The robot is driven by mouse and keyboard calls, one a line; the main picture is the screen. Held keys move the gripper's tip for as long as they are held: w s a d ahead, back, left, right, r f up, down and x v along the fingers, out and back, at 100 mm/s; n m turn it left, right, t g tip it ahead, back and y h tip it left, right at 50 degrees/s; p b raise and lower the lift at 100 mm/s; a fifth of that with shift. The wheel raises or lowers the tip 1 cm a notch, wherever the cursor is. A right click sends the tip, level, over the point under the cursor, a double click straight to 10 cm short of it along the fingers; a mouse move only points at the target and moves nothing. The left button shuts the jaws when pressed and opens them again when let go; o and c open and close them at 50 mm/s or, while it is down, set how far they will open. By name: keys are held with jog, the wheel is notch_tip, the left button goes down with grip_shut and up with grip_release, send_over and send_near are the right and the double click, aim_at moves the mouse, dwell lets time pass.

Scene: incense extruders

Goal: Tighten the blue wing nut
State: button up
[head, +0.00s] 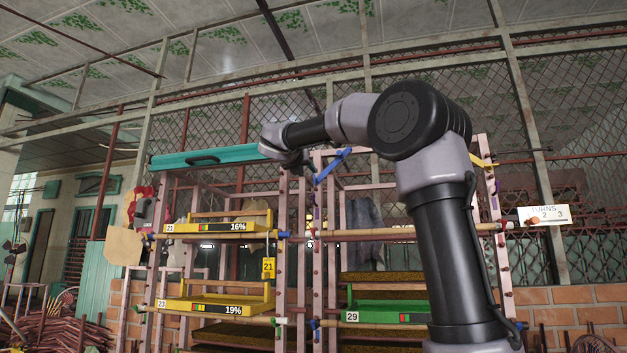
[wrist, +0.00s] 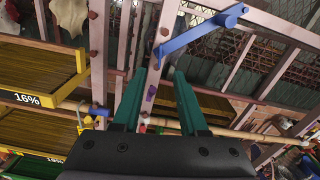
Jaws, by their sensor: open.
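A long blue bracket-like piece (head: 333,165) sits at an upright of the rack, and it also shows in the wrist view (wrist: 200,35) above my fingertips. A small blue fitting (head: 284,235) is at a bar end by the left rack, and a blue knob (wrist: 98,110) shows left of my fingers. I cannot tell which of these is the wing nut; no wing shape is clear. My gripper (wrist: 159,75) is open, with its two teal fingers apart around the line of a pink upright, and nothing held. A small purple piece (wrist: 150,93) shows between the fingers.
Yellow trays (head: 215,303) marked with percentages fill the left rack, and a green tray (head: 385,312) is on the right one. A teal handled panel (head: 205,158) lies across the top left. A wooden bar (head: 410,232) crosses the right rack.

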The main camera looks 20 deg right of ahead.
aim_at(314, 179)
jog(key=x, duration=0.9)
jog(key=shift+d, duration=0.1)
grip_shut()
